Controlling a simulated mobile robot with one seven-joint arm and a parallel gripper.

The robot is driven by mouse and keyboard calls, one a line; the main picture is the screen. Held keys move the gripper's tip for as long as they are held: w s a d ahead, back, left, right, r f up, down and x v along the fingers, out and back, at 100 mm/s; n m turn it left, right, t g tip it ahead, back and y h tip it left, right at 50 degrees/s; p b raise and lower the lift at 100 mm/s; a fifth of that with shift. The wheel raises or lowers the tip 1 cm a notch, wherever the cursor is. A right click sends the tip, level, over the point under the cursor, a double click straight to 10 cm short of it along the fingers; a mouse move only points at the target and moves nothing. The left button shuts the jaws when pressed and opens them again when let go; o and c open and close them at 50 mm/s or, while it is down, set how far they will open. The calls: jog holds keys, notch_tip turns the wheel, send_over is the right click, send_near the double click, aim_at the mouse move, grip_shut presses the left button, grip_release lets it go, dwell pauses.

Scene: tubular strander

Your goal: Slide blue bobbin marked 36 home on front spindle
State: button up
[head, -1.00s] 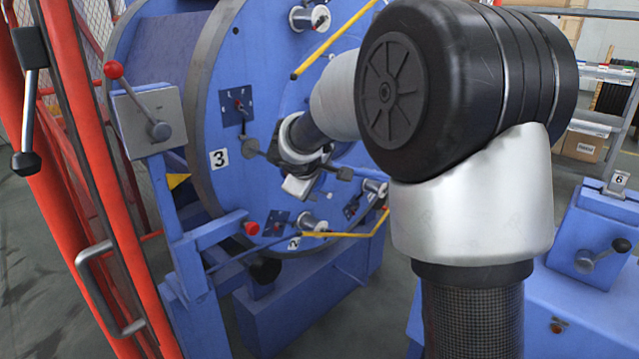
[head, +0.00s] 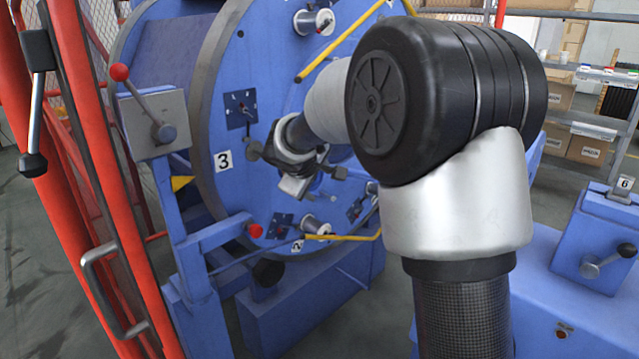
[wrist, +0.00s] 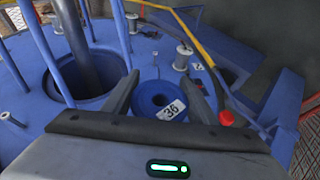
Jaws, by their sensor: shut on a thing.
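The blue bobbin marked 36 (wrist: 151,88) sits between the two dark fingers of my gripper (wrist: 160,80) in the wrist view. Its flange with the white 36 label faces the camera, and its centre hole shows. My gripper is shut on it, close to the blue face of the drum. In the head view my gripper (head: 292,186) is at the drum face, and the bobbin cannot be made out there. The front spindle cannot be told apart behind the bobbin, so how far the bobbin sits on it is unclear.
The blue drum (head: 205,100) carries a 3 label (head: 223,160), small silver bobbins (head: 314,21) and yellow bars (head: 340,42). A red-knobbed lever box (head: 155,122) and red guard posts (head: 100,180) stand left. A blue stand labelled 6 (head: 595,235) is at right.

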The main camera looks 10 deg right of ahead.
jog(key=w+a+p, duration=0.5)
jog(key=w+a, duration=0.2)
jog(key=w, duration=0.4)
jog(key=shift+w+a+r, duration=0.2)
jog(key=shift+w+a, duration=0.1)
jog(key=shift+a, duration=0.1)
jog(key=o, duration=1.6)
jog(key=shift+f, duration=0.1)
dwell(1.0)
jog(key=shift+f, duration=0.15)
jog(key=shift+s, duration=0.1)
jog(key=v, duration=0.9)
dwell(0.6)
